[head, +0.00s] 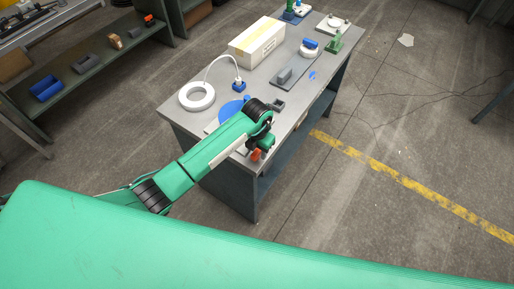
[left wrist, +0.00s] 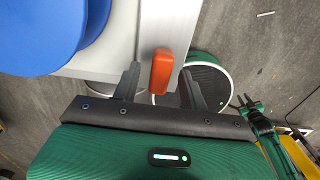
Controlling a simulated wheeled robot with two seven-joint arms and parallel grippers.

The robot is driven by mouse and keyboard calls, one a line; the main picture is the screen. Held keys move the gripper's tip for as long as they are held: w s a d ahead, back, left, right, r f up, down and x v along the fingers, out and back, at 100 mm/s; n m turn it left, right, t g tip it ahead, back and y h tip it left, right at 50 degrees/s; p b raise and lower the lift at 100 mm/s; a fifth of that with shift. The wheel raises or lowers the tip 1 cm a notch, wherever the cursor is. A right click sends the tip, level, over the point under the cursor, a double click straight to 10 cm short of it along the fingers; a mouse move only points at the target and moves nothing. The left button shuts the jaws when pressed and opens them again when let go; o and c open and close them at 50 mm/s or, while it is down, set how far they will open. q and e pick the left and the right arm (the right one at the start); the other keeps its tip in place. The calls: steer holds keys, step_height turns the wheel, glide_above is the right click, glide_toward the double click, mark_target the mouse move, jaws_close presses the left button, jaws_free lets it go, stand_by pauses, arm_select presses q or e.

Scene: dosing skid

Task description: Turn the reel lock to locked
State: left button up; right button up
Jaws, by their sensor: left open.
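My left gripper (head: 262,148) is at the near end of the grey workbench (head: 187,117), beside the large blue disc of the reel (head: 228,110). An orange-red block or lever (left wrist: 162,70) sticks out past the bench edge. In the left wrist view it lies between the open fingers of my left gripper (left wrist: 161,75), with a gap visible on each side. It also shows as a small orange spot in the head view (head: 256,154). The blue disc (left wrist: 45,35) fills the upper left of the left wrist view. The lock's marking cannot be read.
On the bench stand a white ring (head: 197,97), a blue plug block with a white cable (head: 239,86), a cream box (head: 257,42) and a grey plate with a block (head: 290,76). A shelf (head: 95,85) stands at left.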

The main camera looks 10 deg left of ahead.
arm_select(q)
steer(key=shift+f, duration=0.15)
steer(key=shift+c, duration=0.4)
jaws_close()
arm_select(e)
steer(key=shift+s+a, duration=0.15)
steer(key=shift+s, duration=0.45)
